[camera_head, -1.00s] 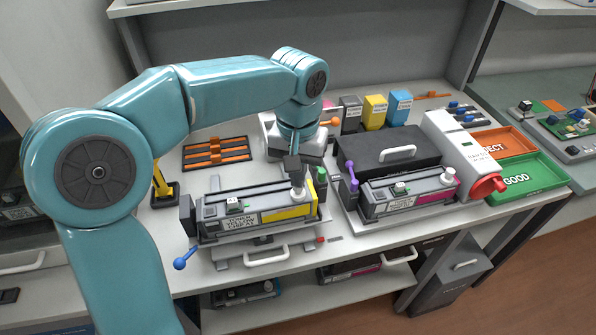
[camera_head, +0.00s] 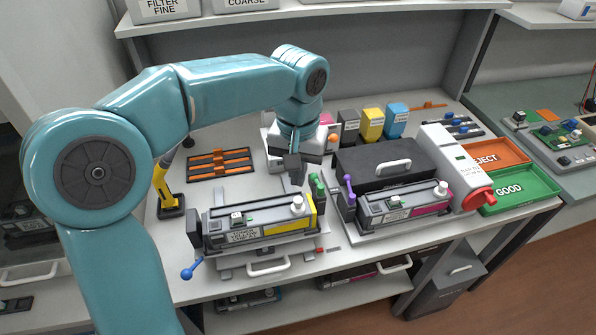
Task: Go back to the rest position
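My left arm comes in from the left and bends down over the bench. Its dark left gripper (camera_head: 294,176) hangs above and behind the white knob of the cartridge with a yellow end (camera_head: 262,222). I see no object in it, and whether its fingers are apart is too small to tell. That cartridge lies in a fixture with a blue-knobbed lever (camera_head: 187,273). A second cartridge with a magenta end (camera_head: 402,206) lies in the fixture to the right, by a purple lever (camera_head: 349,188). My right gripper is not in view.
A black case (camera_head: 372,162) with a light handle stands behind the magenta cartridge. An orange REJECT tray (camera_head: 495,157) and green GOOD tray (camera_head: 519,191) lie right. Grey, yellow and blue boxes (camera_head: 371,123) stand behind.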

